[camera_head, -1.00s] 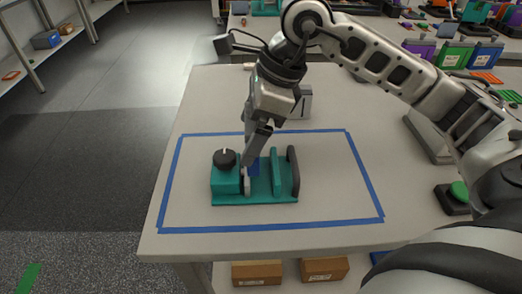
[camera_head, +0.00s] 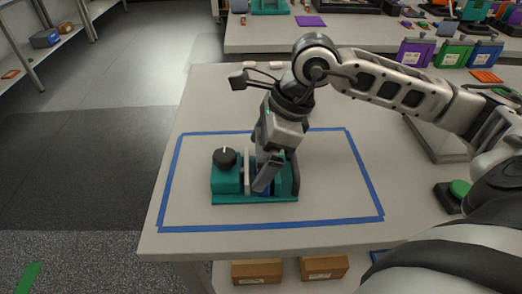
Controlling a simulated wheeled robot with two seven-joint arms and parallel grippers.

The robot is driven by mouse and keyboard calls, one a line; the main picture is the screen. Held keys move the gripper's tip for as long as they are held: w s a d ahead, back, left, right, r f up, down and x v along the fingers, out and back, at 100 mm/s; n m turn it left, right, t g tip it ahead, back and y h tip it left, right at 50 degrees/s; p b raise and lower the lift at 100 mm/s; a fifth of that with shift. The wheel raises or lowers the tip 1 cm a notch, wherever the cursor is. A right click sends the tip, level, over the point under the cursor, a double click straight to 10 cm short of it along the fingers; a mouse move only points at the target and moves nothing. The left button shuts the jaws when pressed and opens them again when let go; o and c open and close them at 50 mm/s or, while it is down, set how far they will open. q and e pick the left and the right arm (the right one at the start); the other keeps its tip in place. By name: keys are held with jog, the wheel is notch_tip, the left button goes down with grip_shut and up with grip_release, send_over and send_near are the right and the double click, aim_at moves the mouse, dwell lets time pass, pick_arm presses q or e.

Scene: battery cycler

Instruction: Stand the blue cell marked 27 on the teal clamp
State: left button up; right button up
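The teal clamp (camera_head: 224,197) stands on the table inside a blue tape outline, with a black knob on its left end and a pale upright plate beside it. My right gripper (camera_head: 265,184) reaches down into the clamp's middle from above, its fingers tilted. A small patch of a blue cell (camera_head: 264,191) shows at the fingertips, between the clamp's jaws. The gripper appears shut on it. The fingers hide most of the cell, its mark, and whether it touches the clamp base. My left gripper is not in view.
The blue tape (camera_head: 371,190) encloses bare table right of the clamp. A green button on a black box (camera_head: 459,190) is at the right. Purple (camera_head: 415,54), green (camera_head: 453,54) and blue (camera_head: 486,54) labelled blocks stand at the upper right. Boxes (camera_head: 257,271) sit below the front edge.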

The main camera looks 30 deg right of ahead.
jog(key=shift+r+p, duration=0.3)
jog(key=shift+p, duration=0.05)
jog(key=v, duration=1.1)
jog(key=shift+d+r, duration=0.15)
jog(key=shift+r, duration=0.15)
jog(key=shift+s, duration=0.15)
